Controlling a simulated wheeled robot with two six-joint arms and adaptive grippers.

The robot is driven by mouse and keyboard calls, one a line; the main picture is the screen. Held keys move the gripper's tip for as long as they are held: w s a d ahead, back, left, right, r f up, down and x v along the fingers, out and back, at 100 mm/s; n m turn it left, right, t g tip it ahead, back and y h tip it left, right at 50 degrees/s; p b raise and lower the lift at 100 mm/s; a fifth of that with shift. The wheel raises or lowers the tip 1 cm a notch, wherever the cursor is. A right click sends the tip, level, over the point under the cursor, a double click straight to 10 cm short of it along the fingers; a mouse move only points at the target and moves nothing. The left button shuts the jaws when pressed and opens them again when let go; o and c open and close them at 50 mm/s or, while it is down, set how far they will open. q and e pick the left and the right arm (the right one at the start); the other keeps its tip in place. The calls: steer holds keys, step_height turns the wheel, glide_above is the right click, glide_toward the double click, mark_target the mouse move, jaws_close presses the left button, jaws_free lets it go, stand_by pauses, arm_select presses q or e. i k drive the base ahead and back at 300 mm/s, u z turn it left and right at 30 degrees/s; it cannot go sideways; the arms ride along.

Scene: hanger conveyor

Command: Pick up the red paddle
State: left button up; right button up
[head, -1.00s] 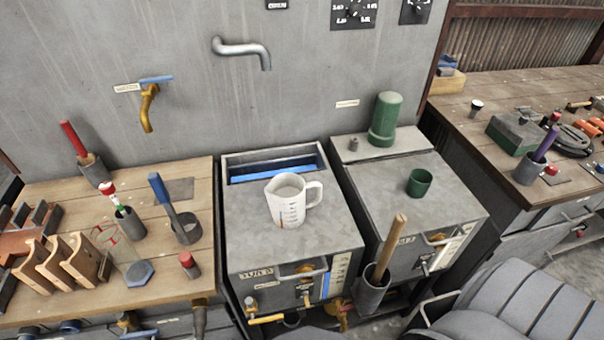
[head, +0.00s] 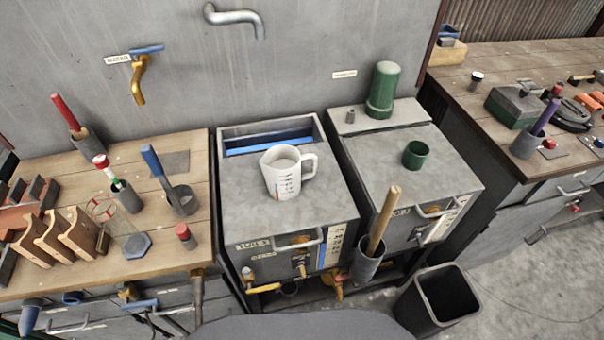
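The red paddle (head: 66,112) shows as a red handle leaning to the left. It stands in a dark grey cup (head: 87,139) at the back left of the left wooden bench. The lower part of the paddle is hidden inside the cup. Neither my left nor my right gripper is in view, so nothing is seen touching the paddle.
Near the paddle are a blue-handled tool (head: 155,165) in a holder, a red-capped stick (head: 101,161) and wooden blocks (head: 75,230). A measuring jug (head: 283,180) stands on the middle unit. A black bin (head: 437,300) stands on the floor at right.

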mark_target(81, 133)
steer(key=u, duration=1.85)
steer(key=k, duration=0.6)
steer(key=u, duration=1.05)
steer(key=i, duration=1.6)
steer(key=z, duration=0.7)
